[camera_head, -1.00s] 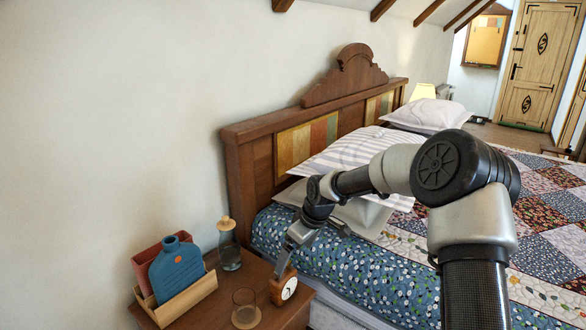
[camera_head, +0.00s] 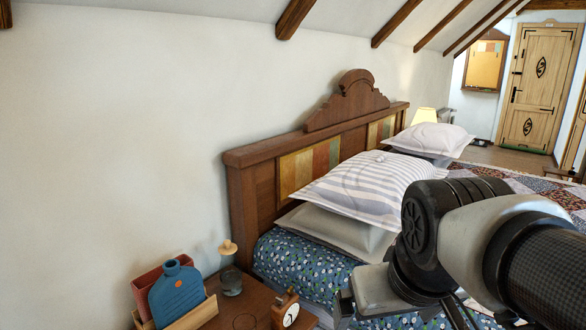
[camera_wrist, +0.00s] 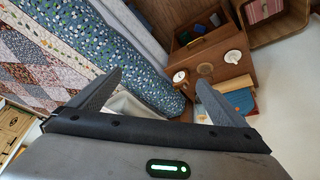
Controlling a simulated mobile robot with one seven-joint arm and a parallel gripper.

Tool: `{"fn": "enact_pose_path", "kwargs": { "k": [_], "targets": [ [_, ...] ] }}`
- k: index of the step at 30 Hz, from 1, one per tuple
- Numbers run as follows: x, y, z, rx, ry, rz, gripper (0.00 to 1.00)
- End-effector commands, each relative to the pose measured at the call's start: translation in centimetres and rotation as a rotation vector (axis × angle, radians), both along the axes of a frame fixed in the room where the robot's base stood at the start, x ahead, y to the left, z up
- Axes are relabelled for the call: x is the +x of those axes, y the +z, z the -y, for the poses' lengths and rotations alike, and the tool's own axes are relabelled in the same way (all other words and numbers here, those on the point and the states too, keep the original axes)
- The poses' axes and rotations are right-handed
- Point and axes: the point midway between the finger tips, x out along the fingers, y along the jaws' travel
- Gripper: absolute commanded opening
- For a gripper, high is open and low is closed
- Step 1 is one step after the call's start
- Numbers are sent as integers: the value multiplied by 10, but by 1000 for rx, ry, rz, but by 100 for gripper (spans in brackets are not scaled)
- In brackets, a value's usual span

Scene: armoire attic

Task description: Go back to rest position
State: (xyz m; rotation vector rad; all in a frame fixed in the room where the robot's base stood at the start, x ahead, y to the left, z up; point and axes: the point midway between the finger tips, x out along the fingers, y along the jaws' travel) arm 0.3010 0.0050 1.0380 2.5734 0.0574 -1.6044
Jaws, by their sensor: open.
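My gripper (camera_wrist: 158,77) is open in the wrist view, with its two grey fingers wide apart and nothing between them. In the head view my gripper (camera_head: 345,306) is low, beside the bed and right of the nightstand (camera_head: 250,296). The arm is folded close at the lower right, and part of it is cut off by the frame. A small wooden clock (camera_head: 285,312) with a white face stands on the nightstand, apart from my gripper. It also shows in the wrist view (camera_wrist: 180,76).
The bed has a striped pillow (camera_head: 358,190), a headboard (camera_head: 258,190) and a blue floral sheet (camera_head: 300,258). A wooden door (camera_head: 538,88) is far right.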

Motion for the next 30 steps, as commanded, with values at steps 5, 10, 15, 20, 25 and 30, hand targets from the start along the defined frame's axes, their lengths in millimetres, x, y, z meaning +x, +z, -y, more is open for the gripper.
{"fn": "enact_pose_path", "kwargs": {
  "k": [5,10,15,20,25,30],
  "targets": [
    [-33,1,5,77,-89,42,97],
    [-32,46,5,76,-91,35,97],
    [-31,88,5,75,-89,36,97],
    [-31,143,5,74,-89,36,97],
    [-31,197,5,74,-89,36,97],
    [-31,217,5,74,-89,35,97]
  ]
}}
